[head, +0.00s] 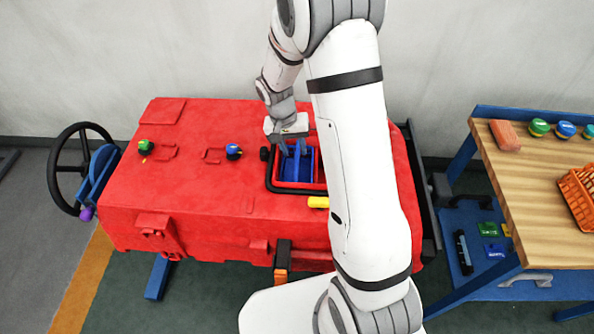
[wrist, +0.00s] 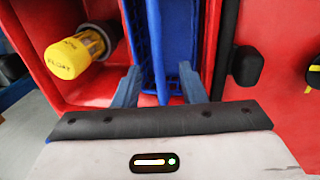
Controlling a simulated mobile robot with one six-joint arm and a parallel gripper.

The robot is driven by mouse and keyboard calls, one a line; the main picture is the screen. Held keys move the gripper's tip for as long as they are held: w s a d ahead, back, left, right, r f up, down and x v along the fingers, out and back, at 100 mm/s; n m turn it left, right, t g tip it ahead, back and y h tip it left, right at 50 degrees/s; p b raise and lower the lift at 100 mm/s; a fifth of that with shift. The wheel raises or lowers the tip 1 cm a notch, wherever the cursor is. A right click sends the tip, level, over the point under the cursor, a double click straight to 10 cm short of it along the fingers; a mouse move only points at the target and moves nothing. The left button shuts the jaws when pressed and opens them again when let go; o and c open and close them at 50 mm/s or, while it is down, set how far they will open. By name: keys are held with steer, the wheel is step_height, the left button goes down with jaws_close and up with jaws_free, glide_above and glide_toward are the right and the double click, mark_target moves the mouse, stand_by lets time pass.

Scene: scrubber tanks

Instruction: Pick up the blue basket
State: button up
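The blue basket (head: 297,168) sits inside the open well of the red tank (head: 220,190). It also shows in the wrist view (wrist: 173,35), with a thin upright blue part coming down between my fingers. My gripper (head: 295,150) points down into the well at the basket. In the wrist view my gripper's (wrist: 160,85) two fingers are spread wide, one on each side of that blue part, with gaps visible. The basket's lower portion is hidden.
A yellow float (wrist: 75,55) stands left of the basket in the wrist view. A black rim (head: 297,191) edges the well. Green (head: 145,147) and blue (head: 233,152) caps sit on the tank top. A wooden bench (head: 540,190) with an orange basket (head: 579,195) stands right.

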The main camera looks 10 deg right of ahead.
mark_target(297, 158)
steer(key=f, duration=0.2)
steer(key=f+p, duration=0.1)
steer(key=f, duration=0.1)
steer(key=s+d+f, duration=0.1)
steer(key=f, duration=0.1)
steer(key=shift+d+f, duration=0.1)
steer(key=shift+f, duration=0.2)
steer(key=shift+c, duration=0.5)
jaws_close()
